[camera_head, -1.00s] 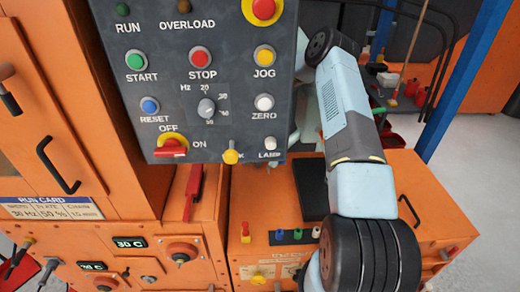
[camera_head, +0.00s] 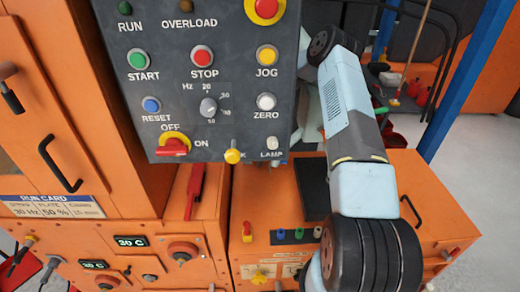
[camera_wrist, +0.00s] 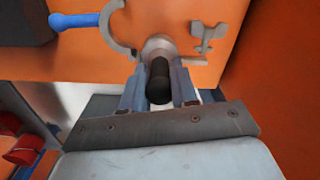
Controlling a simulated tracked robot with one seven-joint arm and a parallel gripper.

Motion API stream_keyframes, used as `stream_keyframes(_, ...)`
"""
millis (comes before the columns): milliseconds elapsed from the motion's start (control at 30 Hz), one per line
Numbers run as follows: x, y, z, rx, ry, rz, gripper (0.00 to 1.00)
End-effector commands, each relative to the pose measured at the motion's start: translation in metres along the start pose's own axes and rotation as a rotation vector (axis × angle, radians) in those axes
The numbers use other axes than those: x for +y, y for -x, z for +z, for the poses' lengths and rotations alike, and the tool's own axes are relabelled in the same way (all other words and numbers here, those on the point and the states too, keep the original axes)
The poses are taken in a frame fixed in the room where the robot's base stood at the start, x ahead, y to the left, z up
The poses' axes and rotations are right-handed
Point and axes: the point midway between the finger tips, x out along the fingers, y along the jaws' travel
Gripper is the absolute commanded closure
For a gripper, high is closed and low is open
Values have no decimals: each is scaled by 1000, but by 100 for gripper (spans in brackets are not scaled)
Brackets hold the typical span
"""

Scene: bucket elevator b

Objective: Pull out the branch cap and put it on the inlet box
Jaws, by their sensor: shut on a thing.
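In the wrist view, my gripper (camera_wrist: 158,92) is shut on the black grip (camera_wrist: 158,78) of what looks like the branch cap, its jaws on either side. Behind the grip is a round pale grey metal part (camera_wrist: 158,46), close against an orange wall. I cannot tell whether it is seated or slightly out. I cannot tell for certain which orange housing is the inlet box.
In the wrist view, an open curved clamp (camera_wrist: 117,28) with a blue handle (camera_wrist: 75,20) and a wing nut (camera_wrist: 207,38) flank the grip. In the head view, a grey control panel (camera_head: 225,105) hangs left of my arm, above an orange cabinet (camera_head: 420,190).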

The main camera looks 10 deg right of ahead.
Motion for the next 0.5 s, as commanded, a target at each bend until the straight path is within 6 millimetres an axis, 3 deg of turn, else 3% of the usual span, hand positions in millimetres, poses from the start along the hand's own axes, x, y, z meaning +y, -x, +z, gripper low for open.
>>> stream_keyframes(500, 0, 7, 0, 1, 0, 0, 100)
